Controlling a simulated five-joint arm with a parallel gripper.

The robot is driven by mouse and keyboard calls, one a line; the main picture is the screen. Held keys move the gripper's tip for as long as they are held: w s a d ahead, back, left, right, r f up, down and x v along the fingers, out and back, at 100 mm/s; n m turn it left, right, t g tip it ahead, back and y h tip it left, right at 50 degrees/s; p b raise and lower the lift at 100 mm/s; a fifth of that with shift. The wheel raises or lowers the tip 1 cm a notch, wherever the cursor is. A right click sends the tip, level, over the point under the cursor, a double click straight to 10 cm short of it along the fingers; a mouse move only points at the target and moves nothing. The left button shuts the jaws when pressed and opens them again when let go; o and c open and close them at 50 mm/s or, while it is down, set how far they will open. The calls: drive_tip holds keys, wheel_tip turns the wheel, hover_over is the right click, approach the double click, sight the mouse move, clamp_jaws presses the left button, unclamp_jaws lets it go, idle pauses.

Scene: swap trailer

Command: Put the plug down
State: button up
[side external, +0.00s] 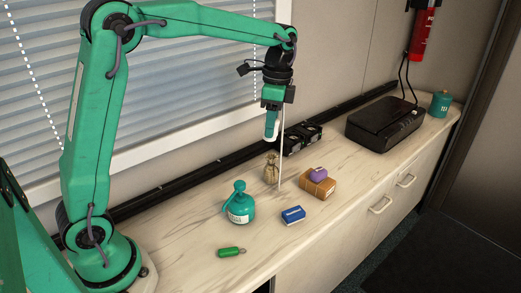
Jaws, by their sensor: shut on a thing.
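My gripper (272,122) is raised above the back of the counter, pointing down. It is shut on the plug, which is small here and hard to tell from the teal and white fingers. A thin pale line, like a cord or rod, (281,155) hangs from beside the gripper down to the counter, just right of a small brown sack (271,170). The fingers are well clear of the counter (185,240).
Black socket blocks (300,139) sit on the dark back rail. A brown box (319,188) carries a purple object (318,174). A black device (385,122) and teal canister (440,104) stand right.

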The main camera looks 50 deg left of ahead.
drive_tip(key=r+n, duration=0.2)
drive_tip(key=r, duration=0.1)
drive_tip(key=w+r+n, duration=0.1)
drive_tip(key=r, duration=0.2)
drive_tip(key=w+r+n, duration=0.1)
drive_tip(key=r+n, duration=0.1)
drive_tip(key=r, duration=0.1)
drive_tip(key=shift+n, duration=0.3)
drive_tip(key=shift+r+n, duration=0.5)
drive_tip(key=shift+r, duration=0.15)
drive_tip(key=shift+s+f, duration=0.1)
drive_tip(key=shift+f, duration=0.1)
drive_tip(key=shift+s+f, duration=0.1)
drive_tip(key=shift+f, duration=0.5)
drive_tip(key=s+f+n, duration=0.3)
drive_tip(key=s+f, duration=0.3)
drive_tip(key=f, duration=0.6)
drive_tip(key=shift+f, duration=0.15)
drive_tip(key=s+d+f+t, duration=0.25)
drive_tip(key=d+f, duration=0.35)
drive_tip(key=d, duration=0.4)
drive_tip(key=shift+g, duration=0.45)
drive_tip(key=w+a+f, duration=0.2)
drive_tip(key=a, duration=0.1)
drive_tip(key=w+a+f, duration=0.1)
drive_tip(key=a+f, duration=0.2)
drive_tip(key=w+a+f, duration=0.2)
drive_tip(key=a, duration=0.2)
drive_tip(key=shift+w+f, duration=0.15)
drive_tip(key=shift+w, duration=0.15)
